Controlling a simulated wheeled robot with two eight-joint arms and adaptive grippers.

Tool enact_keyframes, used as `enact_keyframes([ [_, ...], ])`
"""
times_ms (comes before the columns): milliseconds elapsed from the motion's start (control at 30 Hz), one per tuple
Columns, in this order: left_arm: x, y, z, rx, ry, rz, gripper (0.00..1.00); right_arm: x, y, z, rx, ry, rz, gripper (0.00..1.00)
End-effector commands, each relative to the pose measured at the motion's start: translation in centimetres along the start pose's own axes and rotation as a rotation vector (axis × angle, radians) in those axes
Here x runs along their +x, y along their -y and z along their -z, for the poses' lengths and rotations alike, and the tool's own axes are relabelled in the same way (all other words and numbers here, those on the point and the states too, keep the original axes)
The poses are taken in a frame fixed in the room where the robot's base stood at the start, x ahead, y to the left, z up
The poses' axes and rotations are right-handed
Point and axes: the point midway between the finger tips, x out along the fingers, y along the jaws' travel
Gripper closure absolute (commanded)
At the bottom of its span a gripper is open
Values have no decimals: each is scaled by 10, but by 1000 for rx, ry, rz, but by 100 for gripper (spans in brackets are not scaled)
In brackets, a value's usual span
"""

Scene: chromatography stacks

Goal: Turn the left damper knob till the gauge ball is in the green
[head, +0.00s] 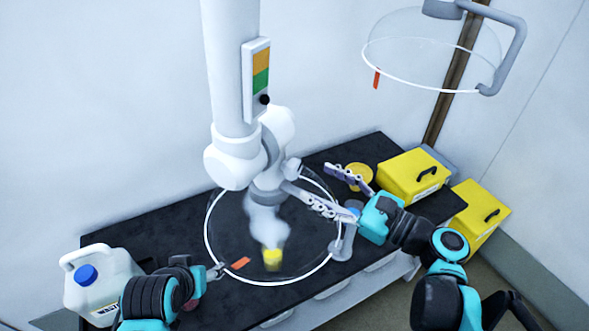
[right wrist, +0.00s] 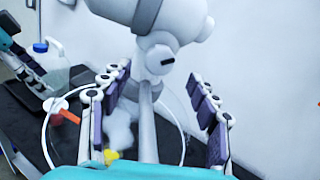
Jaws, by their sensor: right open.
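The left damper knob (head: 291,169) is a small light grey piece on the side of the white extraction arm's joint. In the right wrist view the knob (right wrist: 160,59) shows a dark slot. My right gripper (head: 307,178) is open, its fingertips close to the knob. In the right wrist view the knob appears between and beyond the fingers; contact is not clear. The gauge (head: 261,70) has an orange band over a green one. Its black ball (head: 265,99) sits at the bottom, below the green. My left gripper (head: 218,271) is beside an orange tab; its jaws are unclear.
The clear hood's white rim (head: 208,245) surrounds smoke and a yellow-topped vessel (head: 272,259). A waste jug (head: 103,280) stands at left. Yellow boxes (head: 412,175) stand at right on and beside the black bench (head: 150,225). A second clear hood (head: 430,50) hangs upper right.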

Motion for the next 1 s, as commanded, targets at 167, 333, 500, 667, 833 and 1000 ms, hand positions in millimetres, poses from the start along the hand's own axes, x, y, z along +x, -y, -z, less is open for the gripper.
enact_keyframes([
  [167,7,0,-5,0,0,0,39,29,-2,1,-1,1,-6,39],
  [333,11,0,-8,0,0,0,39,50,-1,1,-1,0,-3,39],
  [500,12,0,-8,0,0,0,39,60,-1,1,-1,-1,-1,39],
  [667,12,0,-8,0,0,0,39,61,0,0,-2,-1,0,39],
  [833,12,0,-8,0,0,0,39,60,0,0,-2,-1,0,58],
  [1000,12,0,-8,0,0,0,39,60,0,0,-2,-1,0,89],
])
